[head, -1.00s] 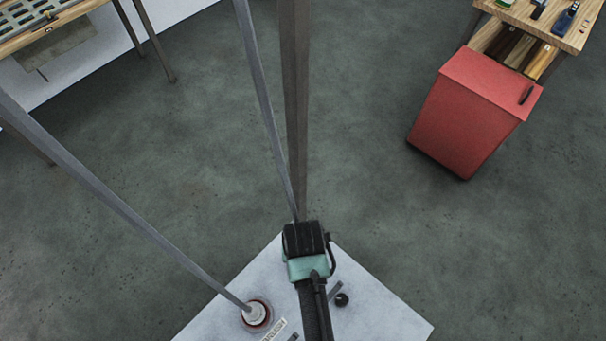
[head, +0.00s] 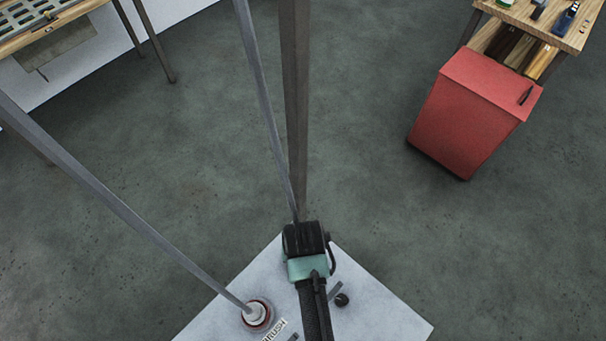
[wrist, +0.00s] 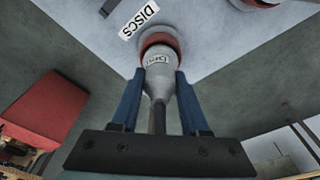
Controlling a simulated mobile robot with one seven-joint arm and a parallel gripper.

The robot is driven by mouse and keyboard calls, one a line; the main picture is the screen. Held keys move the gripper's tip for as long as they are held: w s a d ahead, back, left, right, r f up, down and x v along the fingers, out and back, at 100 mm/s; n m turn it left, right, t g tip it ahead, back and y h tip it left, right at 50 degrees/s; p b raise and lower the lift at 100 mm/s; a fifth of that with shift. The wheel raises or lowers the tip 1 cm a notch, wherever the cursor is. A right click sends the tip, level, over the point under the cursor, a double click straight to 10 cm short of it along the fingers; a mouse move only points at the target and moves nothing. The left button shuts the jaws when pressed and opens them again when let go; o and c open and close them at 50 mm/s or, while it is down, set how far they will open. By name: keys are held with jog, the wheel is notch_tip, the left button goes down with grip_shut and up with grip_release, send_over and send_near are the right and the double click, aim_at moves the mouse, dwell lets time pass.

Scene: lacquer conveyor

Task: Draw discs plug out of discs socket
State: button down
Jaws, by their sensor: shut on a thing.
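In the wrist view, the discs plug (wrist: 158,75) is a pale grey tapered plug with a small label and a cable from its narrow end. Its wide end is at the discs socket (wrist: 157,41), a red-brown ring on a pale panel beside a "DISCS" label (wrist: 138,19). I cannot tell whether it is still seated. My gripper (wrist: 157,82) has its blue fingers on either side of the plug, shut on it. In the head view, my gripper's dark and green housing (head: 306,252) hides the discs plug and socket.
Another plug in a red-ringed socket (head: 257,315) sits left of my arm, near a "BRUSH" label (head: 274,331). Its long grey cable (head: 130,215) crosses the left side. A black knob (head: 342,300) is to the right. A red cabinet (head: 470,115) stands far right; the floor between is clear.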

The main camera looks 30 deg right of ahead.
jog(key=shift+r+p, duration=2.8)
jog(key=shift+r, duration=0.15)
jog(key=shift+r, duration=0.1)
notch_tip(320, 180, up, 3)
jog(key=p, duration=0.3)
jog(key=shift+p, duration=0.3)
jog(key=w+a+f+n+b, duration=0.3)
jog(key=a+n+b, duration=0.2)
jog(key=a+b, duration=0.6)
jog(key=b, duration=0.3)
jog(key=shift+w+y, duration=0.15)
jog(key=shift+y, duration=0.15)
jog(key=shift+f, duration=0.1)
